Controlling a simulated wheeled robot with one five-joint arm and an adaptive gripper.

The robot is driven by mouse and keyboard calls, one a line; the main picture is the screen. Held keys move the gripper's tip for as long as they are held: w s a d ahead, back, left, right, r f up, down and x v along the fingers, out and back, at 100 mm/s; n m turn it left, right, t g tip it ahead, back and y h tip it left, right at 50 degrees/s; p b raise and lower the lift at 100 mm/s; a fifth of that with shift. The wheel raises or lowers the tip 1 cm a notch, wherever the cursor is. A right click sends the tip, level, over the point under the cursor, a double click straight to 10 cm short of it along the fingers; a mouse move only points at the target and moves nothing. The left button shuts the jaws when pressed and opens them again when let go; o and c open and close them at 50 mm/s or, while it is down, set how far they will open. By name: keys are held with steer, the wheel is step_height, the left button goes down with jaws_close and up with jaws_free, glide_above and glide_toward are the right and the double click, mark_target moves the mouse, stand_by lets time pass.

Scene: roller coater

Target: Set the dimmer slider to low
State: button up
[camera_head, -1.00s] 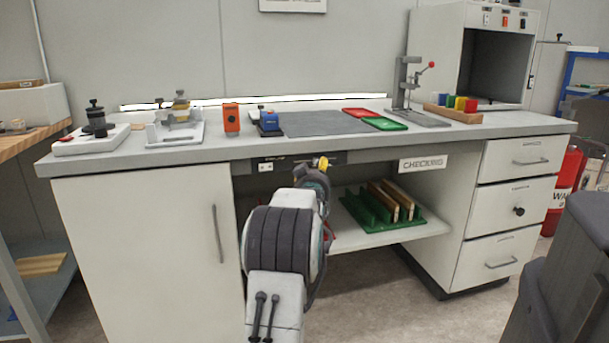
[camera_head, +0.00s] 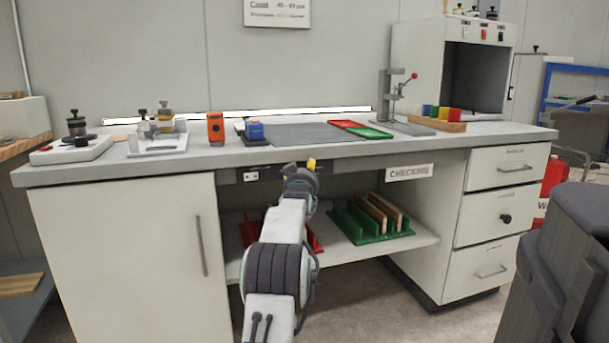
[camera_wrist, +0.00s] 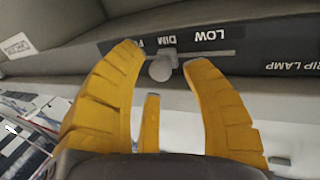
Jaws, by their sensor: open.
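The dimmer slider's round grey knob (camera_wrist: 161,68) shows in the wrist view, on a thin slot in a dark strip (camera_wrist: 262,42). The strip's lettering reads LOW near the right end of the slot and DIM near the knob; a label starting with F at the left is partly hidden by a finger. The knob sits left of LOW. My gripper (camera_wrist: 165,57) is open, its yellow fingers on either side of the knob; I cannot tell whether either touches it. In the head view my gripper (camera_head: 311,165) is just below the bench's front edge, and the slider is not discernible.
The strip runs under the front edge of the grey bench top (camera_head: 340,152). A white socket plate (camera_head: 250,176) is left of my gripper. Below, a shelf holds a green rack (camera_head: 372,224). A CHECKING sign (camera_head: 409,172) hangs to the right.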

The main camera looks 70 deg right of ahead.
steer(key=shift+w+d, duration=0.1)
steer(key=shift+d, duration=0.25)
stand_by(0.3)
jaws_close()
stand_by(0.5)
